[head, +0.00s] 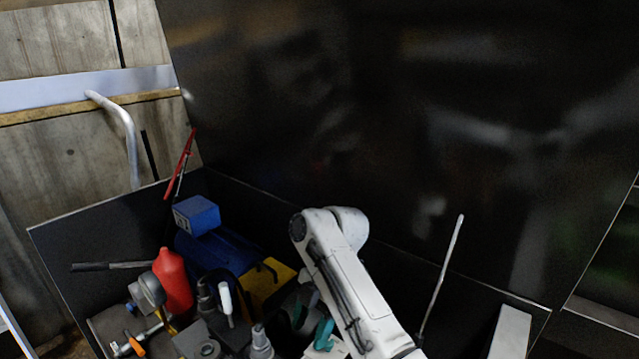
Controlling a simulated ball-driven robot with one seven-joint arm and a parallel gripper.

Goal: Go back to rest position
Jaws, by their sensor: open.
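My white arm (355,290) rises from the bottom edge, right of centre, to a rounded joint at its top. A dark cable runs along its left side. The arm stands in front of the black compactor bin, to the right of the heap of items in it. I cannot make out my gripper in this view. The space behind and below the arm is partly hidden by it.
The bin holds a red bottle (173,281), a blue box (197,214), a yellow item (266,280) and several dark tools. A tall black panel (450,120) stands behind. A thin rod (441,275) stands right of the arm. A bent metal pipe (128,130) is at the left wall.

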